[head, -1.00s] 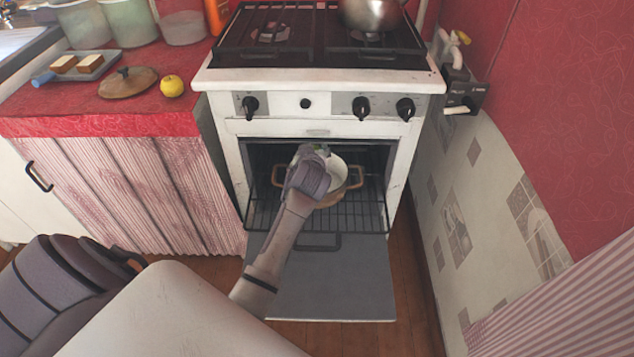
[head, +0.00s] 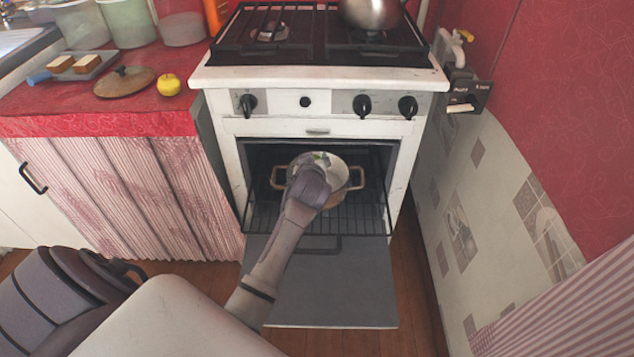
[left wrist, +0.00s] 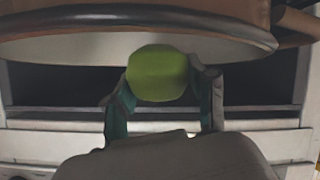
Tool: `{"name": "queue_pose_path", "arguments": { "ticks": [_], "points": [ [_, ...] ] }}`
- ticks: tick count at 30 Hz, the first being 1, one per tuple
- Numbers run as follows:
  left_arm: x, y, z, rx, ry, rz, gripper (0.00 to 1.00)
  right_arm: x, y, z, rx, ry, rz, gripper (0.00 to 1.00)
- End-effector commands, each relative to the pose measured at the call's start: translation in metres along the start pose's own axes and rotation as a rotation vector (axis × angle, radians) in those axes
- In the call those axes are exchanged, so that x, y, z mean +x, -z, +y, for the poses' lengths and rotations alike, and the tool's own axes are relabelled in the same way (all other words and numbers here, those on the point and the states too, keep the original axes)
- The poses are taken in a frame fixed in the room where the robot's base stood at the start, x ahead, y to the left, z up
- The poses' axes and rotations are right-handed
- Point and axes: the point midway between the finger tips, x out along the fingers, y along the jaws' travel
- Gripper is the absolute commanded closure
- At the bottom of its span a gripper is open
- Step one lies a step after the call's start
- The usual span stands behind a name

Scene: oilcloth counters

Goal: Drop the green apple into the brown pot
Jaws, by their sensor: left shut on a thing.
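The brown pot (head: 336,203) stands on the rack inside the open oven, with a pale interior and a handle on each side. My left gripper (head: 319,163) is over the pot's opening and hides part of it. It is shut on the green apple (left wrist: 158,73), which sits between the two fingers in the left wrist view. I cannot tell how deep the apple is. My right gripper is not in view.
The oven door (head: 335,290) is folded down in front, below my left arm. The white stove (head: 330,78) carries a metal kettle (head: 372,12). A yellow apple (head: 169,84), a lid (head: 124,82) and a tray lie on the red counter (head: 60,110). A wall is close on the right.

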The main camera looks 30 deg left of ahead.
Motion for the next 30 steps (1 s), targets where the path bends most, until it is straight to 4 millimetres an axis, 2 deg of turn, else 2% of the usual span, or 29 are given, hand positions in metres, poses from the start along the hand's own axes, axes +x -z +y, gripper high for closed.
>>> {"name": "queue_pose_path", "arguments": {
  "ticks": [7,8,13,24,30],
  "points": [
    [0.0,0.0,0.0,0.0,0.0,0.001,0.8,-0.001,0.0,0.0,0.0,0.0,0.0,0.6],
    [0.0,0.0,0.0,0.0,0.0,0.001,0.42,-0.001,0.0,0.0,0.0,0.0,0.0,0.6],
    [0.0,0.0,0.0,0.0,0.0,0.001,0.14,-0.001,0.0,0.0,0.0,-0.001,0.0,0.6],
    [-0.003,0.0,0.0,0.0,0.0,0.0,0.14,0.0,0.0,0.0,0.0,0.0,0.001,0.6],
    [-0.028,-0.001,0.0,-0.002,-0.002,0.0,0.14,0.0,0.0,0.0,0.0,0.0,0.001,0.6]
  ]
}}
